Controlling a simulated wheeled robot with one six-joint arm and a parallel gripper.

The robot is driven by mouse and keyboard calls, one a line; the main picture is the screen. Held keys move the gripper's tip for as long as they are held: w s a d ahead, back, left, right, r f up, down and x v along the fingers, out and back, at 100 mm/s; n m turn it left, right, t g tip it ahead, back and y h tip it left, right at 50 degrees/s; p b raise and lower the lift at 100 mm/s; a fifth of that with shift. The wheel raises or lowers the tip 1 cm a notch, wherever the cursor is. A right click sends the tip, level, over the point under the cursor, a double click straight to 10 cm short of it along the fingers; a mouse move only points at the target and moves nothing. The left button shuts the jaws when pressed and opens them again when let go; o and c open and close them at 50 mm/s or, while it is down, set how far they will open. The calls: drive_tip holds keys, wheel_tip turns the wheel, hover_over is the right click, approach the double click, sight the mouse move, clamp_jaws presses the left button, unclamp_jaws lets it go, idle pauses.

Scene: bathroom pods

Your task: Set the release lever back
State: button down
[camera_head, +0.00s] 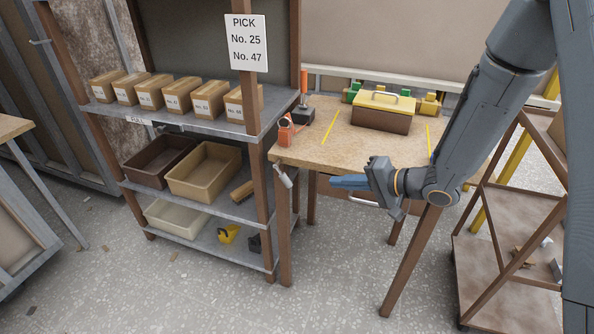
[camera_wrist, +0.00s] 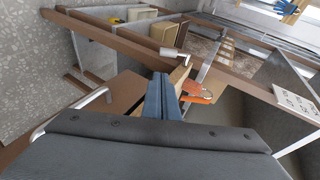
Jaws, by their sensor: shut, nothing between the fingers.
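An upright lever with an orange handle (camera_head: 304,84) stands on a dark block at the back left of the workbench (camera_head: 345,150). An orange fitting (camera_head: 286,132) sits at the bench's front left corner, and it also shows in the wrist view (camera_wrist: 196,92). A grey handle (camera_head: 283,176) hangs below that corner; a pale grip (camera_wrist: 172,53) shows beyond my fingers in the wrist view. I cannot tell for sure which is the release lever. My gripper (camera_head: 335,182) is shut and empty in front of the bench, blue fingers pointing left, apart from the handle.
A lidded box with a yellow top (camera_head: 385,101) stands on the bench, with green and yellow parts behind. A shelf rack (camera_head: 190,122) with cartons and bins stands close on the left. A brown-shelved rack (camera_head: 500,270) is at the right. The floor in front is clear.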

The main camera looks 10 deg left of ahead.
sight(288, 182)
drive_tip(key=shift+g+y, duration=0.3)
drive_tip(key=shift+y, duration=0.2)
drive_tip(key=x, duration=0.5)
drive_tip(key=p+x, duration=0.1)
drive_tip(key=x, duration=0.3)
drive_tip(key=s+x, duration=0.1)
drive_tip(key=x, duration=0.4)
drive_tip(key=shift+a, duration=0.55)
